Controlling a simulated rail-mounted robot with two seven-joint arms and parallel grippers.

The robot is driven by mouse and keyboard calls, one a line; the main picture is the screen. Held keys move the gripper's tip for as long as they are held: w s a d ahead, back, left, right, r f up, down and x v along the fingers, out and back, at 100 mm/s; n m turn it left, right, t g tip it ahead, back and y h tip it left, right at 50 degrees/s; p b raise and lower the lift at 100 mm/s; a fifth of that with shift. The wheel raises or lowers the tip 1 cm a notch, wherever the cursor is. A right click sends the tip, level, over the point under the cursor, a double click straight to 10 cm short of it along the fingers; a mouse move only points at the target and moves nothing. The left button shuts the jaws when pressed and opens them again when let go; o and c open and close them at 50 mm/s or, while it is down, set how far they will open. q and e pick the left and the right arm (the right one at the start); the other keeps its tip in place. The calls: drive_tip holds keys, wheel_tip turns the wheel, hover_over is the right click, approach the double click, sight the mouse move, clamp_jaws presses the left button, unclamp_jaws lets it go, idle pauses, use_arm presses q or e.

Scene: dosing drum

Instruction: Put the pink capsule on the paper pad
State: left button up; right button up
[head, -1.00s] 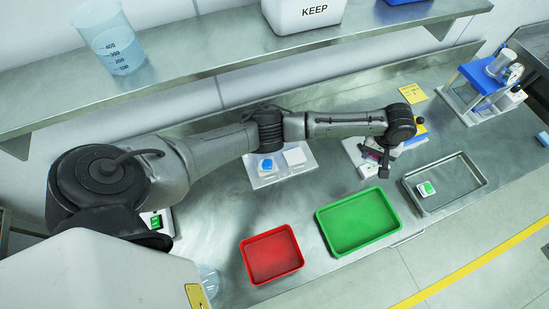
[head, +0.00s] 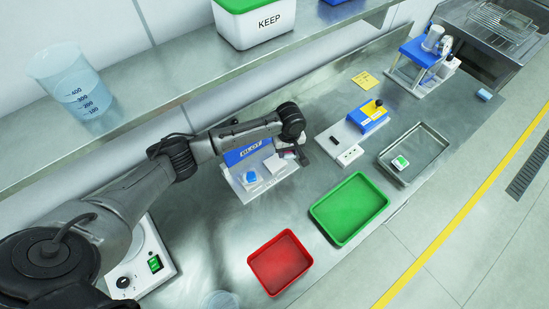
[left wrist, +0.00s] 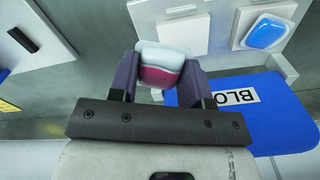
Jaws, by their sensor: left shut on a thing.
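The pink capsule (left wrist: 158,72), pink on one part and whitish on the other, is held between the two fingers of my left gripper (left wrist: 160,76). In the head view, my left gripper (head: 299,156) hangs just right of the white BLOT station. The white square that looks like the paper pad (head: 275,163) lies on that station; it is partly hidden behind the capsule in the left wrist view (left wrist: 150,18). The capsule is apart from the pad. My right gripper is not in view.
A blue piece (left wrist: 264,37) sits beside the pad, and a blue BLOT panel (head: 245,151) stands behind. A white block with a black slot (head: 345,143) is to the right. Green (head: 350,208) and red (head: 280,263) trays lie in front; a metal tray (head: 414,154) lies farther right.

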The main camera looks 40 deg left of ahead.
sight(275, 162)
use_arm(q)
drive_tip(key=a, duration=0.1)
drive_tip(key=s+a+f, duration=0.2)
drive_tip(key=shift+s+a+f, duration=0.25)
drive_tip(key=shift+f, duration=2.05)
drive_tip(key=shift+f, duration=0.15)
drive_tip(key=o, duration=0.9)
wheel_tip(275, 162, up, 12)
drive_tip(key=shift+r+p, duration=0.2)
drive_tip(key=shift+p, duration=0.2)
